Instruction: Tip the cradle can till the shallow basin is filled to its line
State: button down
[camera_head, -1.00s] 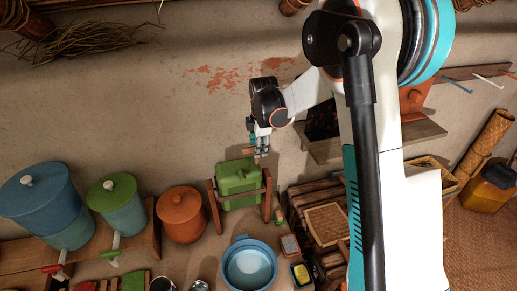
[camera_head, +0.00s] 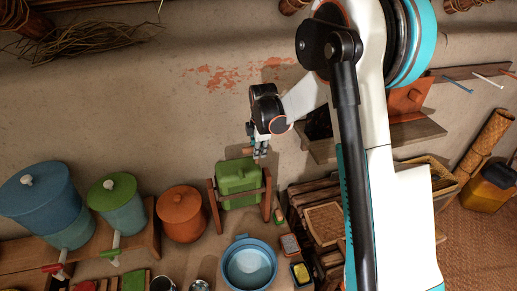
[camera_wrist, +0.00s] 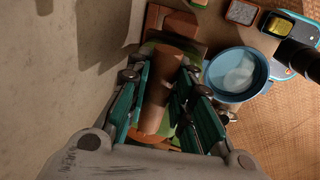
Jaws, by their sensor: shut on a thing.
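The green can (camera_head: 238,182) sits in a brown wooden cradle (camera_head: 216,208) against the wall and looks about upright. My gripper (camera_head: 260,152) is just above the can's upper right side. In the wrist view my gripper (camera_wrist: 160,78) has its teal fingers on both sides of a brown wooden handle (camera_wrist: 158,100), shut on it. The can's green body is mostly hidden there behind the handle and fingers. The blue shallow basin (camera_head: 249,265) stands in front of the cradle, and also shows in the wrist view (camera_wrist: 235,75). A pale patch shows inside it; I cannot make out its line or level.
An orange lidded pot (camera_head: 182,215) stands left of the cradle, with a green-lidded container (camera_head: 118,205) and a large blue one (camera_head: 45,200) beyond. Small boxes (camera_head: 290,245) and wooden crates lie right of the basin. The wall is close behind the can.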

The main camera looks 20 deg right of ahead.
jog(key=shift+s+f+t+b, duration=0.15)
jog(key=shift+s+t+b, duration=0.35)
jog(key=shift+s+b, duration=0.15)
jog(key=s+f+t+b, duration=0.5)
jog(key=s+b, duration=0.5)
jog(key=b, duration=0.2)
jog(key=shift+s+t, duration=0.35)
jog(key=shift+t, duration=0.55)
jog(key=c, duration=1.4)
grip_release()
jog(key=shift+s, duration=0.1)
jog(key=shift+s, duration=0.1)
jog(key=shift+v, duration=5.95)
